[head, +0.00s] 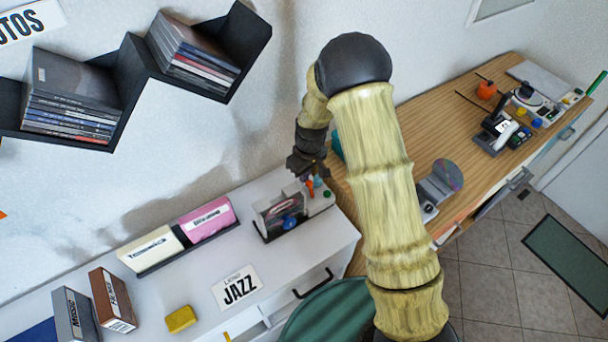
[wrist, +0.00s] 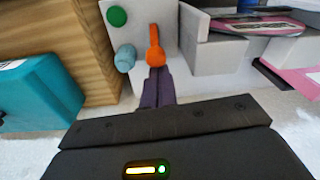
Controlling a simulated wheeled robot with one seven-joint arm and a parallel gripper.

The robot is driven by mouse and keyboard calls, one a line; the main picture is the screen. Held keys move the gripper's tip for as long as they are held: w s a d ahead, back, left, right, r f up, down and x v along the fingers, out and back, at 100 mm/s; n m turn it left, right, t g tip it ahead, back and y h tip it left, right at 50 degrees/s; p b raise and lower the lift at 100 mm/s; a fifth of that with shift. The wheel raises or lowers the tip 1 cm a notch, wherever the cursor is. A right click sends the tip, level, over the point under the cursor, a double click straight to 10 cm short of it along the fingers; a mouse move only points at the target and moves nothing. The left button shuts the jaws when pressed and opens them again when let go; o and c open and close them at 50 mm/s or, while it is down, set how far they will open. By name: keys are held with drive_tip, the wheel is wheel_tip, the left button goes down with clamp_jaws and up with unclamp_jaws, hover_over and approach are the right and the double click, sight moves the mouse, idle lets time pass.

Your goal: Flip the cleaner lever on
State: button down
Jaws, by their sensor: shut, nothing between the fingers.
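The cleaner (head: 268,226) is a small grey device on the white cabinet, with a disc standing in its slot. Its orange lever (wrist: 154,42) points away from my fingers in the wrist view, with its rounded base nearest them. A small orange part shows beneath my gripper in the head view (head: 311,184). A light blue knob (wrist: 125,58) and a green button (wrist: 117,16) sit beside the lever. My gripper (wrist: 157,72) is shut and empty, its fingertips right at the lever's base. I cannot tell whether they touch it.
A teal object (wrist: 40,92) and the wooden desk (head: 410,125) lie close beside the cleaner. Disc cases (head: 207,219) stand on the cabinet, near a JAZZ card (head: 237,289) and a yellow block (head: 181,319). A black zigzag shelf (head: 135,60) hangs on the wall.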

sight(309, 183)
drive_tip(key=shift+s+d+t+b, duration=0.15)
drive_tip(key=shift+d+t+b, duration=0.15)
drive_tip(key=shift+b, duration=0.45)
drive_tip(key=b, duration=0.1)
drive_tip(key=s+t+y+b, duration=0.1)
drive_tip(key=shift+s+d+r+b, duration=0.15)
drive_tip(key=shift+d+r+b, duration=0.05)
drive_tip(key=shift+b, duration=0.15)
drive_tip(key=shift+s+d+r+b, duration=0.2)
drive_tip(key=shift+s+d+b, duration=0.15)
drive_tip(key=shift+s+b, duration=0.1)
drive_tip(key=shift+s+d+r+b, duration=0.15)
drive_tip(key=shift+s+d+b, duration=0.2)
drive_tip(key=shift+s, duration=0.1)
drive_tip(key=shift+a, duration=0.1)
drive_tip(key=shift+r+p, duration=0.7)
drive_tip(key=shift+r, duration=0.15)
drive_tip(key=shift+w, duration=0.15)
